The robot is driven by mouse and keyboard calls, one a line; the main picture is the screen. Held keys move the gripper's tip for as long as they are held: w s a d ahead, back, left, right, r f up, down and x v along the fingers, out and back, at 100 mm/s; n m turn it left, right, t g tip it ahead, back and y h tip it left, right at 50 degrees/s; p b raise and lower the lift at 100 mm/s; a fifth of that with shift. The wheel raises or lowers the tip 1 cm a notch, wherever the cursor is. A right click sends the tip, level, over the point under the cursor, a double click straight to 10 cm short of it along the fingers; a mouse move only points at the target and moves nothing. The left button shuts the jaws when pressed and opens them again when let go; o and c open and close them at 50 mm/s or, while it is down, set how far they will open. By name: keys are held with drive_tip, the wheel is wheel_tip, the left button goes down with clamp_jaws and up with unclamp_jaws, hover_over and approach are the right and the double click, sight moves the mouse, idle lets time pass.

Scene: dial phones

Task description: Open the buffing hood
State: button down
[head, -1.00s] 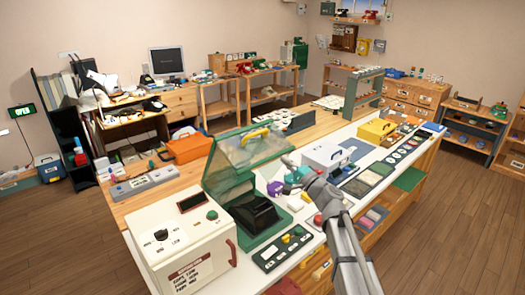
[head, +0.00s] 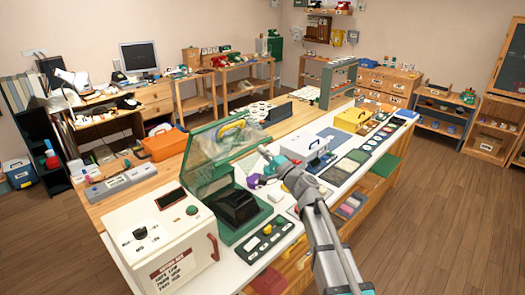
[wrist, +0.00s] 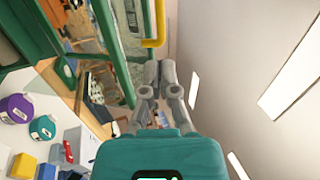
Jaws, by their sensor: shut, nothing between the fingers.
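The buffing hood has a green base (head: 229,235) with a black machine (head: 240,206) on it, on the white bench top. Its clear, green-framed lid (head: 207,160) stands raised and tilted back over the base. The yellow handle (head: 231,131) is on the far side of the lid in the head view. In the wrist view the handle (wrist: 158,25) and green lid frame (wrist: 115,50) are just ahead of the fingers. My gripper (head: 265,152) is shut and empty beside the lid's right edge; I cannot tell whether it touches. It also shows in the wrist view (wrist: 160,68).
A cream box (head: 160,240) with a dial and red handle stands left of the hood. A button panel (head: 266,243) lies to the right. A purple item (head: 254,181) and a white case (head: 306,148) are near my arm. Floor at right is clear.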

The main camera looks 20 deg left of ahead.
sight(235, 126)
drive_tip(key=p+x, duration=0.3)
drive_tip(key=x, duration=0.9)
drive_tip(key=shift+s, duration=0.1)
drive_tip(key=shift+r+p, duration=0.1)
drive_tip(key=shift+p, duration=0.2)
